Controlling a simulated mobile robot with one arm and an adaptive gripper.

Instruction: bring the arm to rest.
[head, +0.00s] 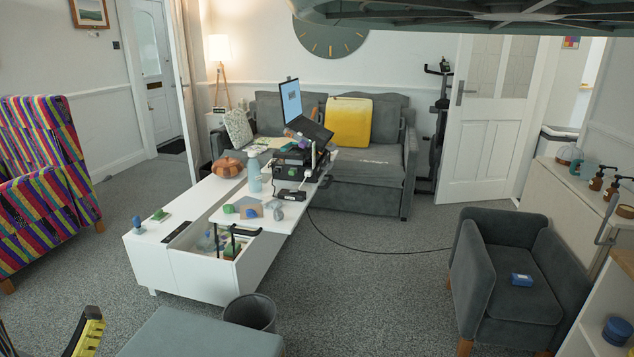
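My gripper and arm do not show clearly anywhere in the head view, so I cannot tell their pose. The task names no other object.
A white coffee table (192,284) with a raised top carries clutter, including a laptop (291,98) and a blue bottle (254,174). A grey sofa (380,178) stands behind. A grey armchair (520,262) holds a blue item (521,280). Carpet (370,290) is mostly clear; a black cable (345,245) crosses it.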

